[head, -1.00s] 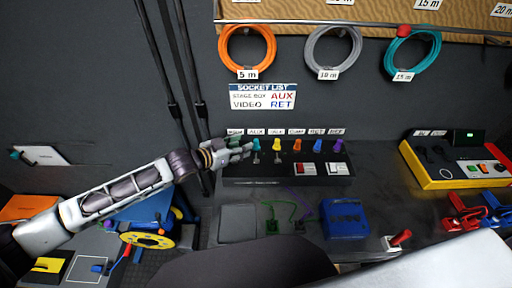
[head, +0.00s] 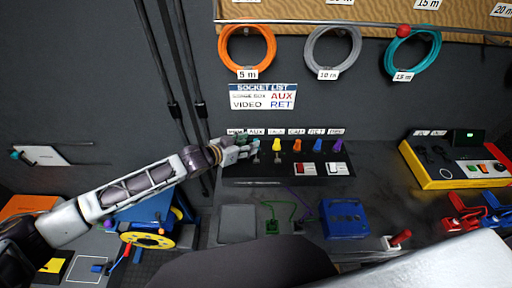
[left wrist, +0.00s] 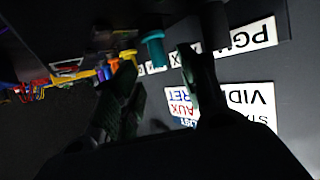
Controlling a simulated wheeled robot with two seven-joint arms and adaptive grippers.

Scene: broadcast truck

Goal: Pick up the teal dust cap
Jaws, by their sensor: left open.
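The teal dust cap (left wrist: 155,46) shows in the left wrist view as a short teal knob with a wider rim, between my two dark fingers and near their tips. My left gripper (left wrist: 156,62) is open, one finger on each side of the cap, and I cannot tell whether either touches it. In the head view my left gripper (head: 243,151) is at the left end of the black panel (head: 290,180), where its fingers largely hide the teal cap. My right gripper is not in view.
Yellow (head: 276,145), orange (head: 297,145), blue (head: 318,146) and purple (head: 336,147) caps stand to the right along the panel. A blue box (head: 344,217) sits in front. A yellow-edged console (head: 455,162) is at right. Cable coils hang above.

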